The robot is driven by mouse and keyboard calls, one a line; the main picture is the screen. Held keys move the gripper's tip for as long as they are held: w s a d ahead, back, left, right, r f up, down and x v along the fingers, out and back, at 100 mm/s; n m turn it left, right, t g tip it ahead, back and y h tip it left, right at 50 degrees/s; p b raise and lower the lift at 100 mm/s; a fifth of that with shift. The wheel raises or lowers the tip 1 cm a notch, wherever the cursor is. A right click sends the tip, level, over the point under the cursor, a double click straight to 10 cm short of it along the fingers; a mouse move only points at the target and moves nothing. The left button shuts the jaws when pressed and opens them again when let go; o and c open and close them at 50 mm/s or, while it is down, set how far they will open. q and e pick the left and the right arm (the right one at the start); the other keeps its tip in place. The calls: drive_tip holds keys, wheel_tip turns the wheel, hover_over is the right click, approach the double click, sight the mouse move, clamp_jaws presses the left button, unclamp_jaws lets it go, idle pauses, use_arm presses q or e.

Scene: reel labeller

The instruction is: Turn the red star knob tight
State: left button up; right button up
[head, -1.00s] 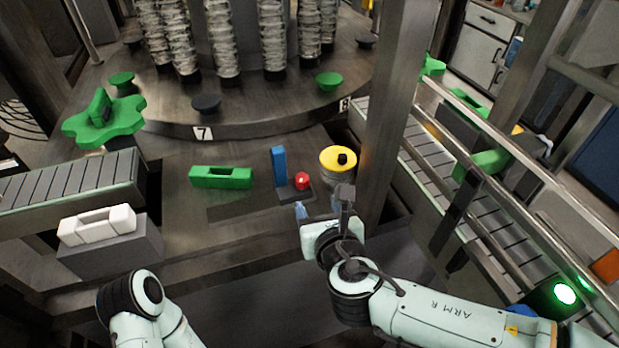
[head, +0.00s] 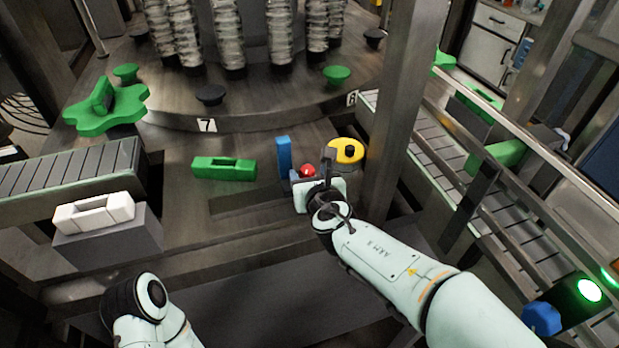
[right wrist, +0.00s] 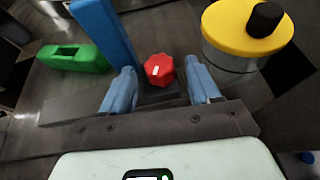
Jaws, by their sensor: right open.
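The red star knob (head: 307,171) sits on a dark base beside an upright blue block (head: 284,156). In the right wrist view the red knob (right wrist: 159,69) has a small white mark and lies ahead, between the lines of my two blue fingertips. My right gripper (right wrist: 162,88) is open and empty, with one finger at each side of the knob; I cannot tell whether they touch it. In the head view my right gripper (head: 311,178) partly covers the knob's lower side. My left arm shows at the lower left, but its gripper is not in view.
A yellow-topped cylinder with a black knob (head: 345,151) stands close to the right of the red knob. A green handle block (head: 224,167) lies to the left. A steel post (head: 405,100) rises at the right. Bare deck lies between the green block and the blue block.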

drive_tip(key=shift+w, duration=0.2)
drive_tip(key=c, duration=1.1)
drive_tip(key=shift+o, duration=0.2)
use_arm(q)
drive_tip(key=shift+r, duration=0.1)
use_arm(e)
drive_tip(key=shift+a+m+h+p, duration=0.2)
drive_tip(key=shift+m+h+p, duration=0.5)
drive_tip(key=shift+h+p, duration=0.1)
drive_tip(key=m+h+p, duration=0.3)
drive_tip(key=a+m+h+p, duration=0.1)
drive_tip(key=m+h+p, duration=0.1)
drive_tip(key=h+p, duration=0.1)
drive_tip(key=shift+w+r+m+h, duration=0.1)
drive_tip(key=shift+m+h, duration=0.3)
use_arm(q)
drive_tip(key=w+r, duration=0.6)
drive_tip(key=r, duration=0.4)
drive_tip(key=shift+w+t+p, duration=0.15)
drive_tip(key=shift+t+p, duration=0.25)
drive_tip(key=shift+p, duration=0.05)
use_arm(e)
drive_tip(key=shift+a+m+g+h, duration=0.1)
drive_tip(key=shift+m+g+h, duration=0.3)
